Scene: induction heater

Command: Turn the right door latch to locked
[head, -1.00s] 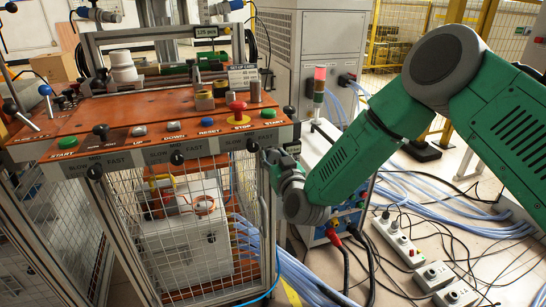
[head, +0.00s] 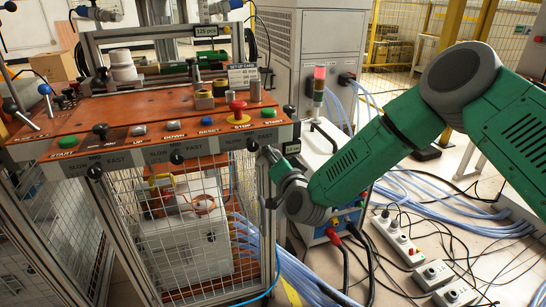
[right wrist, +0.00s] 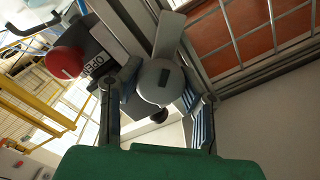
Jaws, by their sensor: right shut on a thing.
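The right door latch (right wrist: 157,82) is a grey rounded body with a flat lever in the right wrist view. Its lever points up in that picture, beside the metal door frame. A black plate (right wrist: 97,62) with the word OPEN lies to its left. My right gripper (right wrist: 160,92) has one finger on each side of the latch and is shut on it. In the head view my right gripper (head: 272,178) is at the right front post of the machine, and the latch is mostly hidden there. My left gripper is not in view.
The orange control panel (head: 150,117) with buttons and black levers is above the mesh door (head: 190,225). A red knob (right wrist: 65,62) is near the plate. Power strips (head: 398,240) and hoses lie on the floor to the right.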

